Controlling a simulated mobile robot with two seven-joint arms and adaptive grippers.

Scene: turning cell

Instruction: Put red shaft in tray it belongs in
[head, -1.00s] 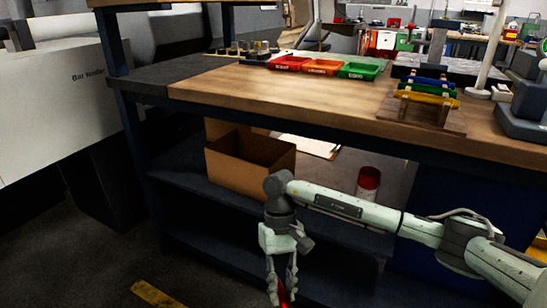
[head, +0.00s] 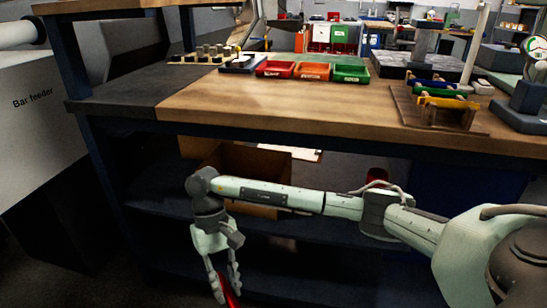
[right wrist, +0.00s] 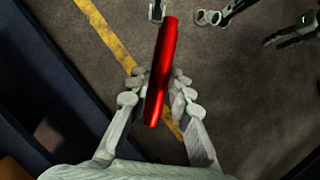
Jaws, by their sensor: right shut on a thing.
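The red shaft (right wrist: 162,70) is held between the fingers of my right gripper (right wrist: 158,88), which is shut on it. In the head view my right gripper (head: 226,292) hangs low in front of the bench, fingers down, and the red shaft (head: 231,296) shows partly at the bottom edge. A red tray (head: 274,70), an orange tray (head: 312,73) and a green tray (head: 351,75) stand in a row on the bench top; their labels are too small to read surely. What looks like my left gripper (right wrist: 238,30) shows open and empty at the wrist view's top right.
The wooden bench top (head: 270,105) is clear in front of the trays. A rack (head: 440,115) with blue, green and yellow shafts stands to the right. A cardboard box (head: 250,165) sits on the shelf below.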

